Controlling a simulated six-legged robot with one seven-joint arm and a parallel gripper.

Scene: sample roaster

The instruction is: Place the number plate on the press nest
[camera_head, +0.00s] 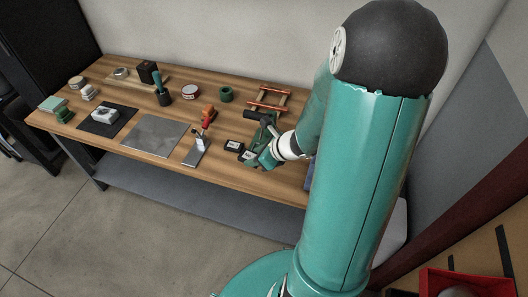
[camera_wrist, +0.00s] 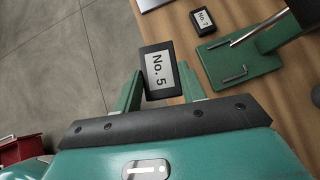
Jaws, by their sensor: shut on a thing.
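A black-framed number plate marked "No. 5" (camera_wrist: 159,72) is between the green fingers of my gripper (camera_wrist: 160,90) in the wrist view. My gripper is shut on it. In the head view the plate (camera_head: 249,156) is at my gripper (camera_head: 258,160), near the table's front edge; I cannot tell whether it touches the table. A green press (camera_head: 257,138), with a black handle, stands just behind. I cannot make out the nest clearly.
A second plate, "No. 7" (camera_wrist: 203,21), lies beyond the held one; it also shows in the head view (camera_head: 233,144).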

